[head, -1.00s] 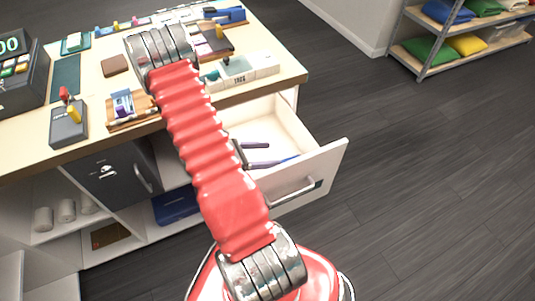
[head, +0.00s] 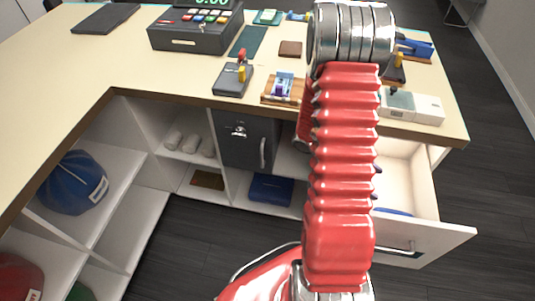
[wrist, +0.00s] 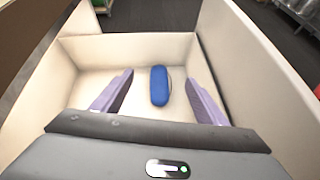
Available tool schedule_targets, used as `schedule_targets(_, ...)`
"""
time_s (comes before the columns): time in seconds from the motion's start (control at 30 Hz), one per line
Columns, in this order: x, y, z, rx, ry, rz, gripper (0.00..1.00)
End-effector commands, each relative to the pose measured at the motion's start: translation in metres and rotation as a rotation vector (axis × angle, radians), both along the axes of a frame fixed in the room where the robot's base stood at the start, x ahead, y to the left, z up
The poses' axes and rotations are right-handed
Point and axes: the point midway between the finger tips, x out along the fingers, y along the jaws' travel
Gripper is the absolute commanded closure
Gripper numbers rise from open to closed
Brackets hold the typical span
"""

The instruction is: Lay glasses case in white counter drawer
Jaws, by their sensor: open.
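The white counter drawer (head: 452,240) is pulled open at the right end of the counter. In the wrist view, the drawer (wrist: 125,48) has pale inner walls and a bare floor around a blue glasses case (wrist: 158,86). The case appears to lie on the drawer floor, lengthwise away from me. My gripper (wrist: 160,98) is open, with one purple finger on each side of the case and a gap to both. In the head view, a blue bit of the case (head: 393,211) shows in the drawer; my arm hides most of the gripper.
The countertop (head: 80,50) holds a cash register (head: 195,28), a card reader (head: 232,80) and a white box (head: 428,110). Dark floor lies to the right.

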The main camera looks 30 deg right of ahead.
Motion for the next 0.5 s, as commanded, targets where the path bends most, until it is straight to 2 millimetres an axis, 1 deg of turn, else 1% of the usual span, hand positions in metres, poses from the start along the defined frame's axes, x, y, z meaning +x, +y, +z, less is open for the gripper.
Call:
schedule_targets(0.03, 0.007, 0.007, 0.012, -0.009, -0.041, -0.011, 0.33)
schedule_targets(0.1, 0.014, 0.017, 0.024, -0.016, -0.094, -0.033, 0.33)
schedule_targets(0.37, 0.037, 0.059, 0.066, -0.024, -0.300, -0.107, 0.33)
schedule_targets(0.5, 0.048, 0.084, 0.087, -0.016, -0.413, -0.144, 0.33)
